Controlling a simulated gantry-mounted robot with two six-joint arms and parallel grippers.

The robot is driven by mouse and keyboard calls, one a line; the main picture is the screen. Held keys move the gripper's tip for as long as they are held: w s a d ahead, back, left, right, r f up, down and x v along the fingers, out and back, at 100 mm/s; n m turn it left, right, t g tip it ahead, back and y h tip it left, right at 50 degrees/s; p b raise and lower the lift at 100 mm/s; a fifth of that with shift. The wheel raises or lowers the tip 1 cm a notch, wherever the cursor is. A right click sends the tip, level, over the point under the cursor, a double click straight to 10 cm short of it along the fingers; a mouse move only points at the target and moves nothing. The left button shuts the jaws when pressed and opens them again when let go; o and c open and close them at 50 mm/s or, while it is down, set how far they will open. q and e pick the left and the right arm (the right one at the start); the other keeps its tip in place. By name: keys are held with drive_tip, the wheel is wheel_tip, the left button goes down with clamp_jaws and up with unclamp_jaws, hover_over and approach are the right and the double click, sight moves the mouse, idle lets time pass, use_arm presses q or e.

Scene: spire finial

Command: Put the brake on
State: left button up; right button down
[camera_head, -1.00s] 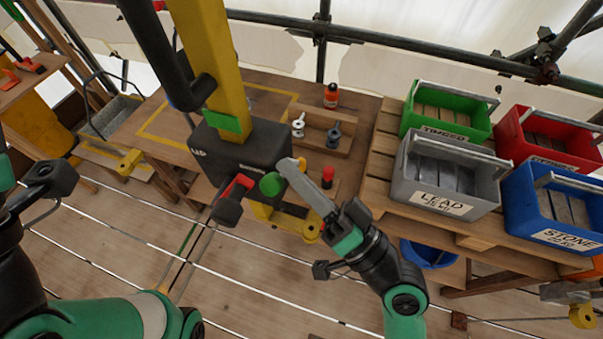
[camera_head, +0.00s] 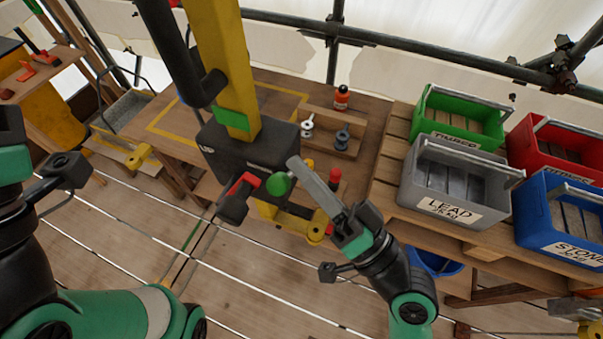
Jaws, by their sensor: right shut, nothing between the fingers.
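A black box (camera_head: 222,158) is mounted on a yellow post (camera_head: 222,65). A red-and-black lever (camera_head: 240,186) sticks out at its front. A round green knob (camera_head: 279,184) is just right of the lever. No brake label can be read, so I cannot tell which part is the brake. My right gripper (camera_head: 296,165) is shut and empty. Its long grey fingers slant up-left just right of the green knob, apparently close beside it; contact cannot be told. My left gripper (camera_head: 10,122) is partly cut off at the left edge, its fingers not visible.
Green (camera_head: 455,125), grey LEAD (camera_head: 450,207), red (camera_head: 535,150) and blue STONE (camera_head: 565,237) bins stand on the bench at the right. A red-topped post (camera_head: 335,178) is close behind my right gripper. A bottle (camera_head: 342,97) stands on the rear bench.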

drive_tip(key=w+d+r+b+v, duration=0.1)
drive_tip(key=v, duration=0.8)
drive_tip(key=shift+d, duration=0.35)
drive_tip(key=shift+r, duration=0.1)
